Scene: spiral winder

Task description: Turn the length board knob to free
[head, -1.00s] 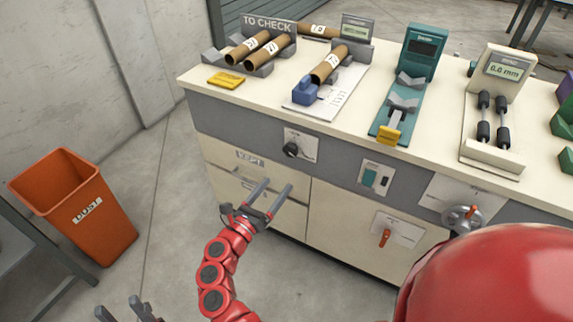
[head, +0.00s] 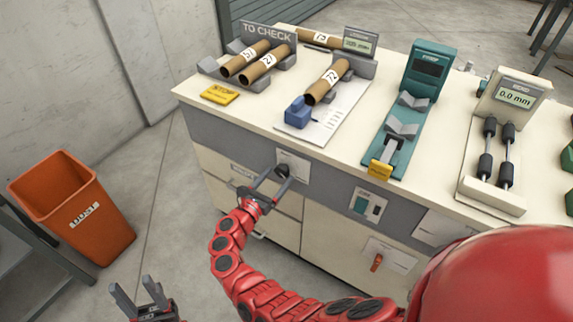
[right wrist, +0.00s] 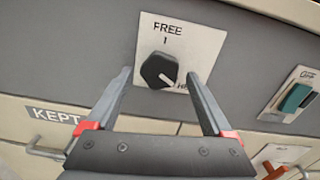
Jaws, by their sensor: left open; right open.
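The length board knob (right wrist: 158,70) is a black faceted knob on a white plate (right wrist: 200,45) on the grey front panel. Its white pointer mark aims to the lower right, towards a label starting with H that my finger partly covers. FREE is printed above the knob. In the head view the knob (head: 282,170) is partly behind my right gripper (head: 269,176). My right gripper is open, its fingers (right wrist: 158,84) one on each side of the knob in the right wrist view; I cannot tell if they touch it. My left gripper (head: 131,286) is open and empty, low at the bottom left.
A teal switch (right wrist: 297,97) is right of the knob. Below are the KEPT drawer (right wrist: 52,116) and an orange handle (right wrist: 274,170). The bench top (head: 235,117) above holds cardboard tubes and gauges. An orange bin (head: 75,205) stands on the floor at left.

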